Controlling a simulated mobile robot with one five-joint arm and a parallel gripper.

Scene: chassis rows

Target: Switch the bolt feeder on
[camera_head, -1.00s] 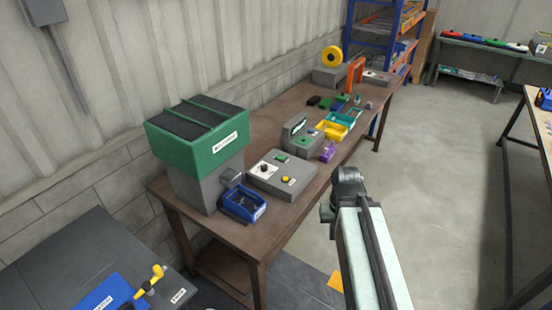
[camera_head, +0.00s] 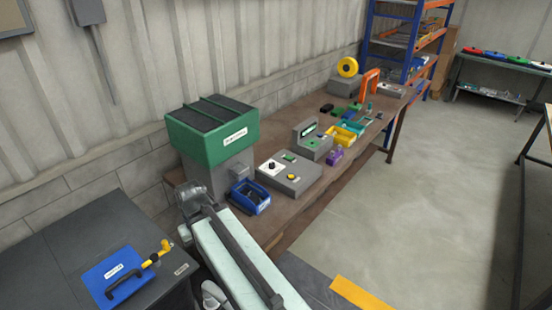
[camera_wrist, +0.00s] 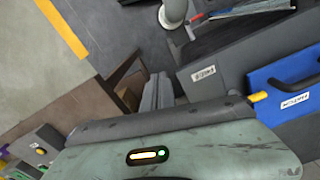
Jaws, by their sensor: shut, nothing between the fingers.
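The likely bolt feeder is a green hopper (camera_head: 212,138) on a grey stand at the near end of the brown bench (camera_head: 322,192); its label is too small to read. A blue bin (camera_head: 249,197) with dark contents sits at its front. Just right is a low grey control box (camera_head: 291,174) with a black knob on a white plate (camera_head: 271,168), a green piece and a yellow button (camera_head: 291,177). The knob's setting cannot be read. My gripper (camera_wrist: 158,92) shows in the wrist view, shut and empty, away from the box.
A dark cabinet (camera_head: 60,245) at left carries a blue plate (camera_head: 106,268) with a black handle and a yellow lever (camera_head: 155,254). Further along the bench are a purple part (camera_head: 334,156), yellow bins (camera_head: 344,137) and an orange arch (camera_head: 370,82).

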